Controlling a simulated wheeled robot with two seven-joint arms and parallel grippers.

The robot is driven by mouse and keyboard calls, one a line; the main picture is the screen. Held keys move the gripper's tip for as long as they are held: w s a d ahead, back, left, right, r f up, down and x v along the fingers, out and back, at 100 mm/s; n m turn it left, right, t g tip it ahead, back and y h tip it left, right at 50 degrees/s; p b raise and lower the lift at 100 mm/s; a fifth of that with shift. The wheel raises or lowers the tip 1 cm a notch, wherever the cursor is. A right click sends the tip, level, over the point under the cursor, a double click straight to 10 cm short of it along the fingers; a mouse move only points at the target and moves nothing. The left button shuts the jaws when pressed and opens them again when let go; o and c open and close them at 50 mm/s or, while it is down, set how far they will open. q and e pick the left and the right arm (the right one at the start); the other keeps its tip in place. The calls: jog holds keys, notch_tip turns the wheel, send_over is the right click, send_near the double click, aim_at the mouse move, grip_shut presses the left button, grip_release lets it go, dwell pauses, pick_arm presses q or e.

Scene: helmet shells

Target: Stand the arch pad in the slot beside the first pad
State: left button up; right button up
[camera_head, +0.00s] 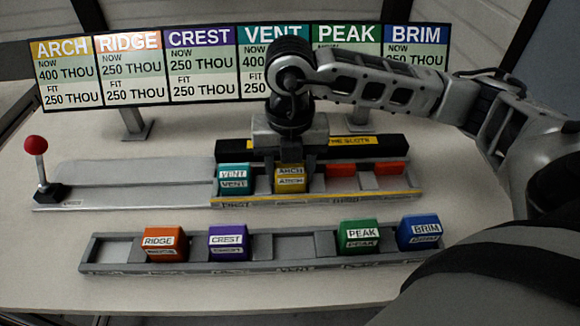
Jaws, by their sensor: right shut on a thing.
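The yellow arch pad (290,180) is upright at the slot beside the teal vent pad (234,180), in the back rack (320,197). My right gripper (290,160) is above it, fingers pointing down, shut on its upper part. I cannot tell whether the pad touches the slot floor. The vent pad stands in the leftmost slot, with a small gap between the two pads. My left gripper is not in view.
The front tray (200,268) holds ridge, crest, peak and brim pads, with empty places between. A red-knobbed lever (38,165) stands at left. A sign board (135,95) stands behind.

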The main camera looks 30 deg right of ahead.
aim_at(290, 166)
jog(key=shift+f+b, duration=0.2)
jog(key=shift+b, duration=0.1)
jog(key=o, duration=1)
jog(key=shift+r, duration=0.1)
jog(key=shift+c, duration=0.2)
notch_tip(290, 166, up, 12)
jog(key=p, duration=0.2)
jog(key=shift+r, duration=0.2)
jog(key=shift+s+f, duration=0.1)
